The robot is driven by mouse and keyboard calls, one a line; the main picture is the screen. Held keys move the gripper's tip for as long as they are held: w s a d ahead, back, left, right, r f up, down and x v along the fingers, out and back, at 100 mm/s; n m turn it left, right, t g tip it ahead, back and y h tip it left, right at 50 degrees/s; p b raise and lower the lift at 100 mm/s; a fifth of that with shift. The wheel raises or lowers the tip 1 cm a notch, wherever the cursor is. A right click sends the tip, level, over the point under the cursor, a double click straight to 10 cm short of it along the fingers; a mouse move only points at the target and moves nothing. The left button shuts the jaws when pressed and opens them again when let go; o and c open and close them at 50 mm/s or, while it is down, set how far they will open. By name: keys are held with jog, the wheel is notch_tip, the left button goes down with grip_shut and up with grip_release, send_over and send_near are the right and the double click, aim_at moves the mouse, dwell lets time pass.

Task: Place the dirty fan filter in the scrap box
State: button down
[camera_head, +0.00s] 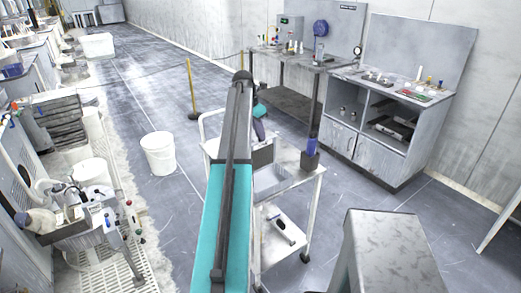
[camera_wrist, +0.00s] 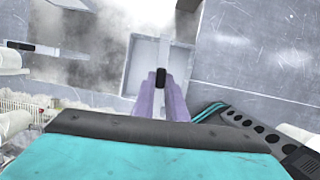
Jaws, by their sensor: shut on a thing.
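My gripper (camera_wrist: 161,84) points down with its two purple fingers shut on a small dark piece. A pale narrow strip (camera_wrist: 166,54) runs from it, which looks like the fan filter seen edge-on. In the head view my gripper (camera_head: 259,131) is small and partly behind my arm, and a grey panel (camera_head: 263,156), likely the same filter, shows just below it. A light grey open box (camera_wrist: 134,72), likely the scrap box, lies under the fingers in the wrist view. It also shows on the cart in the head view (camera_head: 272,184). I cannot tell whether the filter touches it.
The box sits on a white cart (camera_head: 308,172) with a dark holder (camera_head: 310,160) at its right end. A white bucket (camera_head: 158,153) stands on the floor to the left. Benches (camera_head: 385,125) line the back right. A grey block (camera_head: 385,250) fills the lower right.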

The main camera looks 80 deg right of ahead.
aim_at(258, 142)
jog(key=shift+f+p, duration=0.35)
jog(key=shift+f, duration=1.2)
jog(key=shift+f+p, duration=0.65)
jog(key=shift+f, duration=1.35)
jog(key=c, duration=1.7)
grip_release()
jog(key=shift+c, duration=0.2)
jog(key=shift+r, duration=0.2)
jog(key=shift+b+v, duration=1.65)
jog(key=shift+v, duration=4.3)
